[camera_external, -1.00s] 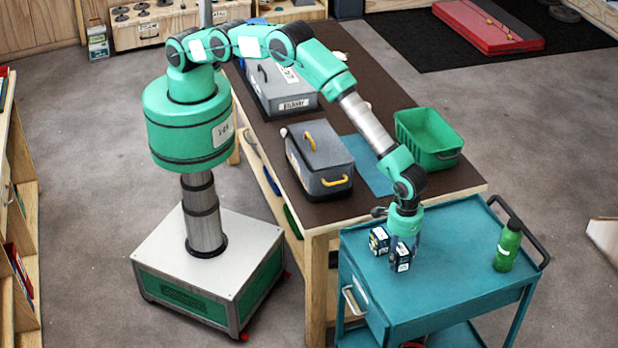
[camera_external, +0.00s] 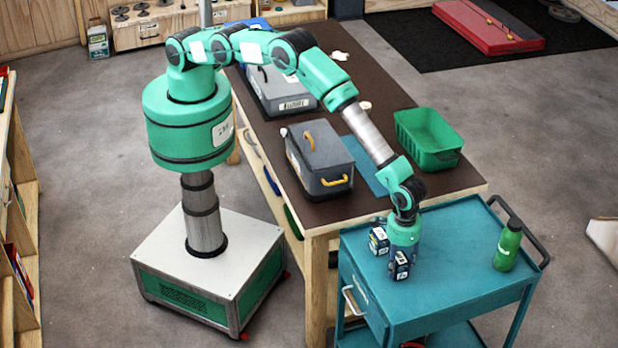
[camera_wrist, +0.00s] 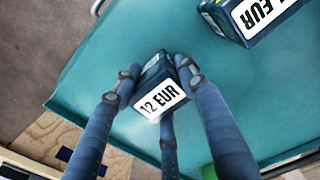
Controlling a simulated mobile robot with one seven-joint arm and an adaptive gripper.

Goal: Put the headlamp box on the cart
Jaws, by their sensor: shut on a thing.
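My gripper (camera_external: 401,262) is shut on a small dark blue headlamp box (camera_external: 401,266) at the cart's left part. In the wrist view my blue-grey fingers (camera_wrist: 160,88) close around this box (camera_wrist: 152,75), whose white label reads "12 EUR" (camera_wrist: 158,102). The teal cart (camera_external: 450,265) lies directly beneath; I cannot tell whether the held box touches its top. A second, similar box (camera_external: 379,240) stands on the cart just left of my gripper, and shows at the upper right of the wrist view (camera_wrist: 232,28).
A green bottle (camera_external: 508,245) stands on the cart's right side, near the black handle (camera_external: 525,225). The brown table (camera_external: 375,95) behind holds a grey lidded box (camera_external: 320,160) and a green bin (camera_external: 428,140). The cart top between gripper and bottle is clear.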

